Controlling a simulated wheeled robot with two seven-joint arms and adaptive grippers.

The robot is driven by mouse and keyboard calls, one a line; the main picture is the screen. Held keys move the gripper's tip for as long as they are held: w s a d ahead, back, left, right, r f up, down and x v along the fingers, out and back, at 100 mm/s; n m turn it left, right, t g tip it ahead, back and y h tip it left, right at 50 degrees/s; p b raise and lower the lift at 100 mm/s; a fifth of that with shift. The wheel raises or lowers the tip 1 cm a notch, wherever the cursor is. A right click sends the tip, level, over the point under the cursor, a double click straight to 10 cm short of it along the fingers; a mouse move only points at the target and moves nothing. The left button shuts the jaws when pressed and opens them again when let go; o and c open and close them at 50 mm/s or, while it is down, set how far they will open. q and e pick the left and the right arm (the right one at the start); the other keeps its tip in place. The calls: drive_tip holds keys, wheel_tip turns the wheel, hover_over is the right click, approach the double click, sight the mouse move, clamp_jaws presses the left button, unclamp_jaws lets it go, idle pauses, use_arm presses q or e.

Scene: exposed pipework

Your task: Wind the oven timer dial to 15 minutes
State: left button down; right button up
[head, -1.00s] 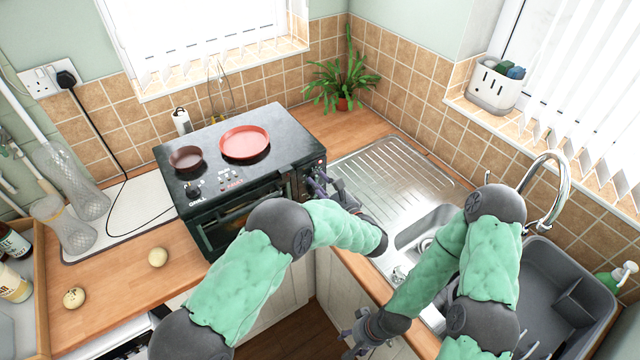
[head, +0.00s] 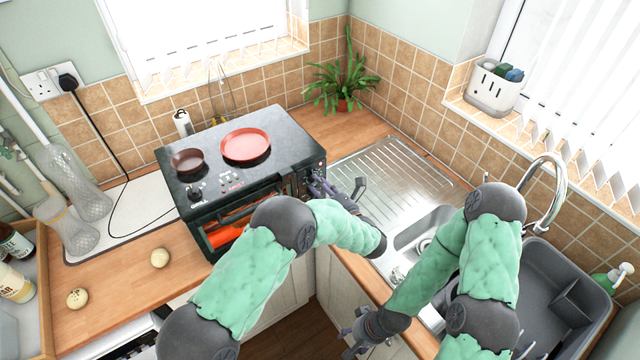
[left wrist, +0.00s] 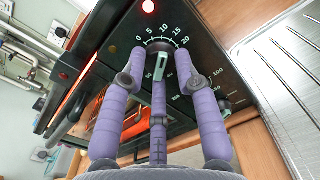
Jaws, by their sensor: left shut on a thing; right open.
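The black tabletop oven (head: 290,140) stands on the wooden counter, its inside glowing orange-red. In the left wrist view its timer dial scale (left wrist: 163,38) is marked 0, 5, 10, 15, 20. A pale bar-shaped knob (left wrist: 184,68) sits below the numbers, among my fingers. I cannot tell which mark it points to. My left gripper (head: 335,187) is at the oven's right front; it also shows in the left wrist view (left wrist: 160,75), its purple fingers shut around the timer knob. My right gripper (head: 352,342) is open and empty, low in front of the counter.
A second dial (left wrist: 222,92) lies to the right below the timer, near my finger. A red lamp (left wrist: 148,6) is lit above the scale. The sink drainer (head: 390,180) is clear.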

use_arm(q)
drive_tip(key=shift+f+m+p, duration=0.1)
drive_tip(key=shift+m+p, duration=0.35)
drive_tip(key=shift+m, duration=1.25)
drive_tip(key=c, duration=0.9)
unclamp_jaws()
drive_tip(key=shift+v, duration=3.8)
